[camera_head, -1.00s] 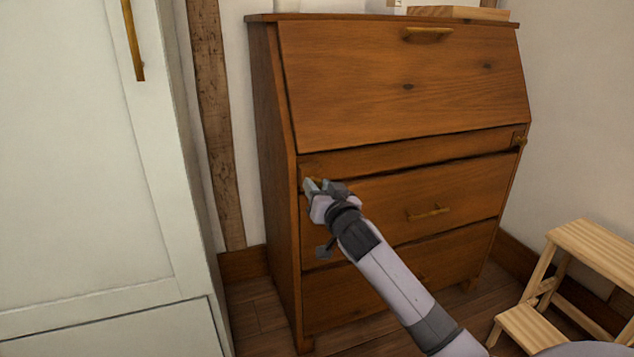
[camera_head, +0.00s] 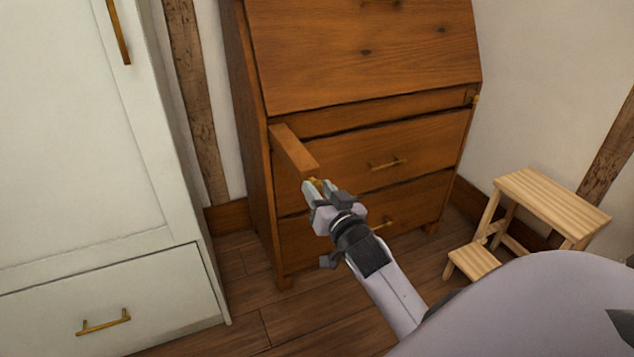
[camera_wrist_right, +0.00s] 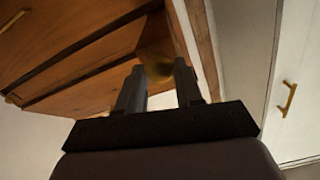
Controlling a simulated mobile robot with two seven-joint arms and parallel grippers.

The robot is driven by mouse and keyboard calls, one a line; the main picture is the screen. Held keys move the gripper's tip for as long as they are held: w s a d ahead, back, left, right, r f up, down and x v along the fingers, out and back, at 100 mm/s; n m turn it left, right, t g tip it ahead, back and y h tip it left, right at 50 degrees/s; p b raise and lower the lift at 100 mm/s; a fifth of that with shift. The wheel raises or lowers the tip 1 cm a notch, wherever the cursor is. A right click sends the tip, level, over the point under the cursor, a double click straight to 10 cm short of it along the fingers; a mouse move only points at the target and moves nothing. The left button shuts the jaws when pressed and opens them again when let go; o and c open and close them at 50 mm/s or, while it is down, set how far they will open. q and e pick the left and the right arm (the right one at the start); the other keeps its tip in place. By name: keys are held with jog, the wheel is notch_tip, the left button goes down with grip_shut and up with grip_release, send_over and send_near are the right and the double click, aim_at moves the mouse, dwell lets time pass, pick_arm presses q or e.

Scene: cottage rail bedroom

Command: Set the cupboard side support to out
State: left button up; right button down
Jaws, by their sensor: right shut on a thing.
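The brown wooden cupboard (camera_head: 350,60) has a slanted front flap above drawers. Its left side support (camera_head: 294,150) is a wooden bar that sticks out from the front, just under the flap. My right gripper (camera_head: 313,186) is at the front end of this bar, shut on its small brass knob. The knob (camera_wrist_right: 157,66) shows between the two fingers in the right wrist view. A second support with a brass knob (camera_head: 475,99) sits flush at the cupboard's right side. The flap is closed. My left gripper is not in view.
A white wardrobe (camera_head: 80,150) with brass handles stands close on the left. A light wooden step stool (camera_head: 550,204) stands at the right. Wooden floor is free in front of the cupboard.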

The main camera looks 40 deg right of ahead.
dwell(0.3)
jog(key=c, duration=0.7)
grip_release()
jog(key=shift+c, duration=0.2)
jog(key=shift+s, duration=0.1)
jog(key=shift+s+a, duration=0.15)
jog(key=shift+s, duration=0.3)
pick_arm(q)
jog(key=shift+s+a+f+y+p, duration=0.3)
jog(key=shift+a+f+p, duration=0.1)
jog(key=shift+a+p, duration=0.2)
pick_arm(e)
jog(key=v, duration=0.6)
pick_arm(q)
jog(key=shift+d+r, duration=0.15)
pick_arm(e)
jog(key=shift+s, duration=0.1)
